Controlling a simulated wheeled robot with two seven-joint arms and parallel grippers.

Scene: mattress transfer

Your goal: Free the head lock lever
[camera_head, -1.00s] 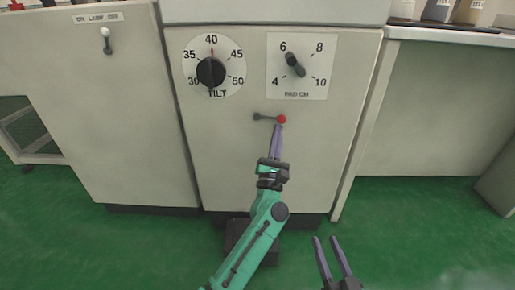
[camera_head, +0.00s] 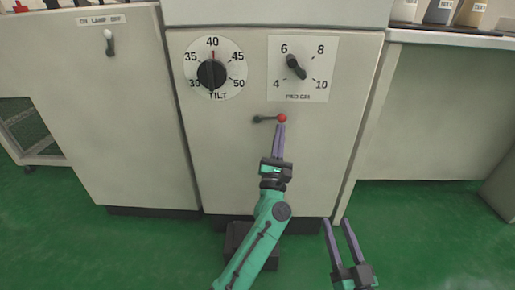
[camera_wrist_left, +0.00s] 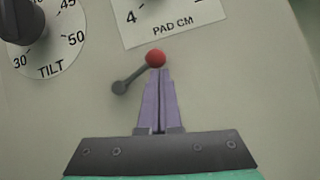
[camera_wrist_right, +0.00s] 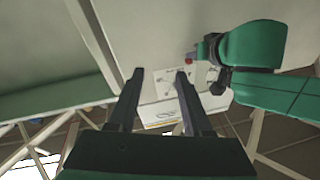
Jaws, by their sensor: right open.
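The head lock lever (camera_head: 268,118) is a short dark arm with a red ball knob (camera_head: 282,118) on the cabinet front, below the two dials. It lies roughly level in the head view, pivot at left and knob at right. My left gripper (camera_head: 281,126) points up at the knob from below with its fingers together. In the left wrist view the red knob (camera_wrist_left: 156,58) sits right at the fingertips; I cannot tell whether they touch. My right gripper (camera_head: 337,221) is open and empty, low and to the right, away from the lever.
A TILT dial (camera_head: 212,75) and a PAD CM dial (camera_head: 296,67) are above the lever. A lamp switch (camera_head: 109,42) is on the left cabinet. Bottles (camera_head: 440,12) stand on the right counter. Green floor (camera_head: 420,235) is clear at the right.

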